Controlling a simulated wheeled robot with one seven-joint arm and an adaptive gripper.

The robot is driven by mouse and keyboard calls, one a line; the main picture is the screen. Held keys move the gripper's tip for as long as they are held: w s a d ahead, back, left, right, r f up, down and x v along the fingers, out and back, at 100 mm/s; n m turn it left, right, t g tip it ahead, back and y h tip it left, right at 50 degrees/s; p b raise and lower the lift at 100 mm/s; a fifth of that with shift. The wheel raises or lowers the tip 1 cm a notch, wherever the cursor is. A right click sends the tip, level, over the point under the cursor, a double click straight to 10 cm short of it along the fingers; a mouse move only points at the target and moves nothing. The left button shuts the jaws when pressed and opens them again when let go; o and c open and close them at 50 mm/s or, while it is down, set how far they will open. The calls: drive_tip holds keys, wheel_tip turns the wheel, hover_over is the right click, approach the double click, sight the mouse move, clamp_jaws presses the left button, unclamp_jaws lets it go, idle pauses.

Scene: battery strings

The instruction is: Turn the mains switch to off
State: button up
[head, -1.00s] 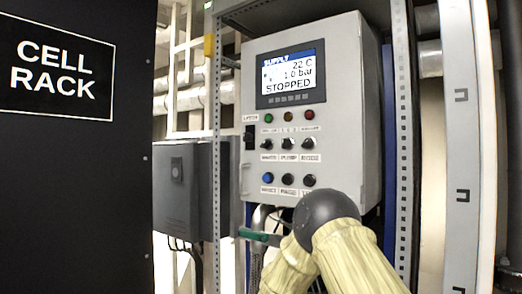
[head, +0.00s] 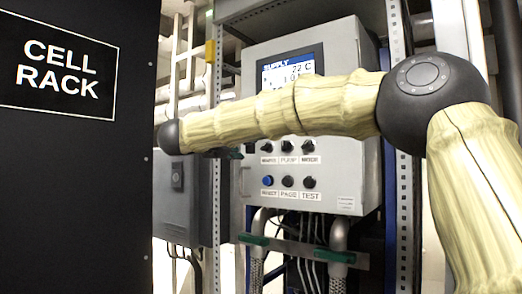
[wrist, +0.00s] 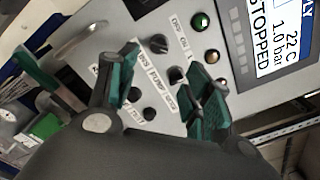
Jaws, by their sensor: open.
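The mains switch is a small black rotary knob (head: 267,147), the leftmost of a row of knobs on the grey control box (head: 347,180). The label under it is small and seems to read MAINS. It also shows in the wrist view (wrist: 159,44), where the panel appears turned. Which way its pointer stands is too small to tell. My gripper (wrist: 160,58) is open and empty, its two green-padded fingers spread in front of the panel, with the knob seen between and beyond their tips. In the head view my arm mostly hides the gripper.
The display (wrist: 281,35) reads STOPPED. Other knobs and buttons, such as a blue button (head: 267,181), sit close by. Hoses (head: 258,222) and cables hang below the box.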

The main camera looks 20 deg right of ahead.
sight(263, 146)
drive_tip(key=p+x, duration=0.3)
drive_tip(key=x, duration=0.7)
drive_tip(key=shift+w+d, duration=0.2)
drive_tip(key=shift+w, duration=0.05)
drive_tip(key=c, duration=1)
